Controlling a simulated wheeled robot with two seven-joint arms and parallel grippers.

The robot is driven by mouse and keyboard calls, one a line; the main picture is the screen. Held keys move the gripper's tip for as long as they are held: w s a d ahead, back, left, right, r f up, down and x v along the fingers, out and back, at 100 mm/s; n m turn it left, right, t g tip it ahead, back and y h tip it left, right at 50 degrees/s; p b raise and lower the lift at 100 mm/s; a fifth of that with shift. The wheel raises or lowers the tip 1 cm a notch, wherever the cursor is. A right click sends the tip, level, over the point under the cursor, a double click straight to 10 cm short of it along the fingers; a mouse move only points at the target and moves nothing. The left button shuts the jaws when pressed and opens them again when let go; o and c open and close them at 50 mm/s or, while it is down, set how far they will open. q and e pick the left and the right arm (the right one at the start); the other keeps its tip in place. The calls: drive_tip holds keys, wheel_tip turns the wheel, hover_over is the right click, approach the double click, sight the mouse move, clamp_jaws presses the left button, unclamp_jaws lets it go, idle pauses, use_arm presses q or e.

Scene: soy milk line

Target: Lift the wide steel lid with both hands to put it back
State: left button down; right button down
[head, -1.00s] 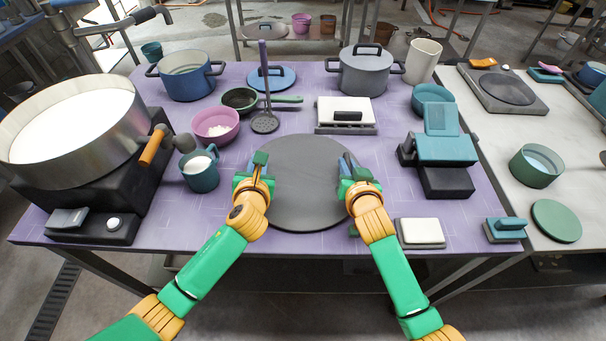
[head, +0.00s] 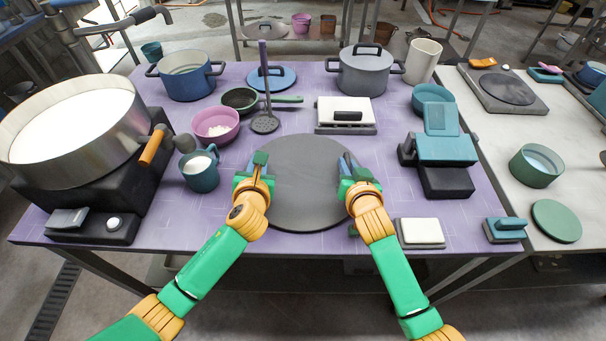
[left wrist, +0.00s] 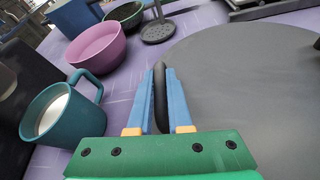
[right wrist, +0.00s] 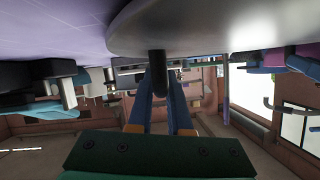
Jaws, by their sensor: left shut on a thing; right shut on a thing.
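The wide steel lid (head: 305,190) is a large dark grey disc at the front middle of the purple table. It also shows in the left wrist view (left wrist: 240,85) and the right wrist view (right wrist: 180,25). My left gripper (head: 258,170) is at its left edge, shut on a dark curved handle (left wrist: 161,95) there. My right gripper (head: 348,170) is at its right edge, shut on a dark handle (right wrist: 158,70). In the head view my fingers partly hide both handles. I cannot tell whether the lid touches the table.
A wide pan of white liquid (head: 70,125) stands at the left. A teal mug (head: 200,172) and a pink bowl (head: 215,125) are left of the lid. A white scale (head: 345,112) is behind it. A teal device (head: 445,150) and a small white-topped box (head: 420,232) stand right.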

use_arm(q)
drive_tip(key=shift+r, duration=0.1)
use_arm(e)
drive_tip(key=shift+r, duration=0.1)
